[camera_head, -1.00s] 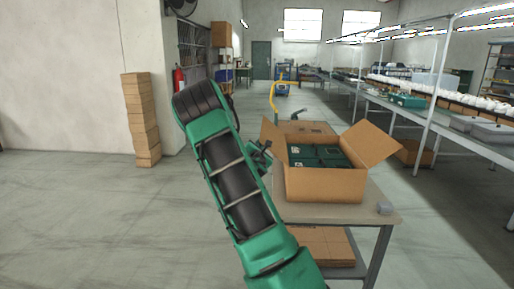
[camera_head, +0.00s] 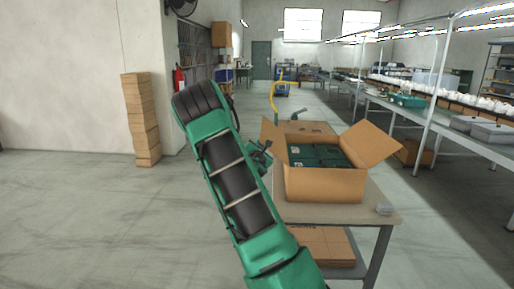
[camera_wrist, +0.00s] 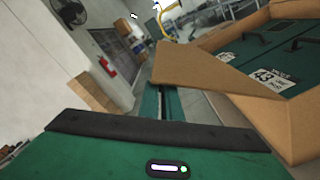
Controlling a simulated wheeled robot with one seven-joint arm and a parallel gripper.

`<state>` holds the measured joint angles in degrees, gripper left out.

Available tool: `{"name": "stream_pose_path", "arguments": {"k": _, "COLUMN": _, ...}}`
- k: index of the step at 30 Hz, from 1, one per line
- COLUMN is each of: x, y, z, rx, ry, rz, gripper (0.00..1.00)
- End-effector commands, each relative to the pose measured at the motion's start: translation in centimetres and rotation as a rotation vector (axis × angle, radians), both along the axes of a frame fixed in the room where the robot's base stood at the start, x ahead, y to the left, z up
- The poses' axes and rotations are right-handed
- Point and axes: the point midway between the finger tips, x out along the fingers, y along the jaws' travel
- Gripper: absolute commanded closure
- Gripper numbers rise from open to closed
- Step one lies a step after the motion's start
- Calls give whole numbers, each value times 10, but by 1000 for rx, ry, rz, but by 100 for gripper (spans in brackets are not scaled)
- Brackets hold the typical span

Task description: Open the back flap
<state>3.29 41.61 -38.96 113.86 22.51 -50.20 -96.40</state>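An open cardboard box (camera_head: 325,186) stands on a table and holds several green shoe boxes (camera_head: 318,155). Its back flap (camera_head: 305,128) shows behind the green boxes, at the far side. The left flap (camera_head: 271,136) and right flap (camera_head: 371,144) stick outward. My gripper (camera_head: 263,156) is at the left side of the box, beside the left flap. In the wrist view, its two narrow green fingers (camera_wrist: 161,100) lie close together, with only a thin dark gap. A brown flap (camera_wrist: 195,67) crosses just beyond the fingertips; whether they touch it I cannot tell.
Stacked cartons (camera_head: 142,120) stand by the left wall. A long line bench (camera_head: 450,135) runs along the right. Floor on the left is clear.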

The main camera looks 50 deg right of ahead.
Motion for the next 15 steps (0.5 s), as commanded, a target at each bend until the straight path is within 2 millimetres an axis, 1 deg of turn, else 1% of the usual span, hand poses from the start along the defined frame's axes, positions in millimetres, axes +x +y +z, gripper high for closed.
{"name": "stream_pose_path", "arguments": {"k": 11, "x": -1, "y": 0, "z": -1, "rx": 4, "ry": -1, "rz": -2, "gripper": 100}}
{"name": "stream_pose_path", "arguments": {"k": 13, "x": -4, "y": -2, "z": 3, "rx": 20, "ry": -20, "rz": -2, "gripper": 100}}
{"name": "stream_pose_path", "arguments": {"k": 15, "x": -8, "y": -6, "z": 11, "rx": 52, "ry": -60, "rz": -4, "gripper": 100}}
